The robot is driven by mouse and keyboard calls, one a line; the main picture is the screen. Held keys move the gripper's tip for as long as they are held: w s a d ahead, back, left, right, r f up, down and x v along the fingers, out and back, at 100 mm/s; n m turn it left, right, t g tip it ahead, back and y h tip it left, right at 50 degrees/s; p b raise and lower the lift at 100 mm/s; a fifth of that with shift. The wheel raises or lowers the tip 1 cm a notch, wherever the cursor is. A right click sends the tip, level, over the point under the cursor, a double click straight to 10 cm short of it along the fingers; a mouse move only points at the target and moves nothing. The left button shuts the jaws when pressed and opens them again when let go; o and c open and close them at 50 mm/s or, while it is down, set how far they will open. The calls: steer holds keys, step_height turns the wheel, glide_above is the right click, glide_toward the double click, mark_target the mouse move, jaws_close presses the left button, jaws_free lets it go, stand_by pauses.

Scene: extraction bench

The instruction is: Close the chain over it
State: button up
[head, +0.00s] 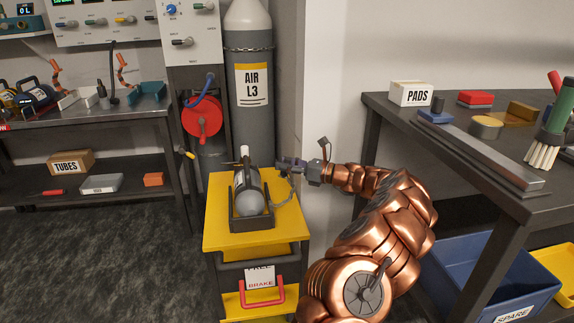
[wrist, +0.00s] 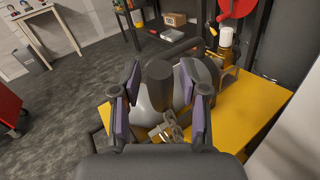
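A small grey cylinder (head: 247,190) with a rounded end lies in a dark cradle (head: 236,222) on the yellow top of a cart (head: 217,236). My gripper (head: 282,163) is just right of the cylinder's far end. In the wrist view, my gripper (wrist: 160,72) has its purple-padded fingers spread, with dark and grey parts of the cradle and cylinder beyond or between them. A short metal chain (wrist: 172,130) shows low between the fingers; nothing shows it pinched. In the head view, the chain (head: 291,188) hangs near the gripper, on the cradle's right. Its far end is unclear.
A tall grey cylinder labelled AIR L3 (head: 246,120) stands behind the cart, with a red reel (head: 203,116) beside it. A bench with a PADS box (head: 411,93) is at right, above a blue SPARE bin (head: 480,275). Open floor lies left of the cart.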

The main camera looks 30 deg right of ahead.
jaws_close()
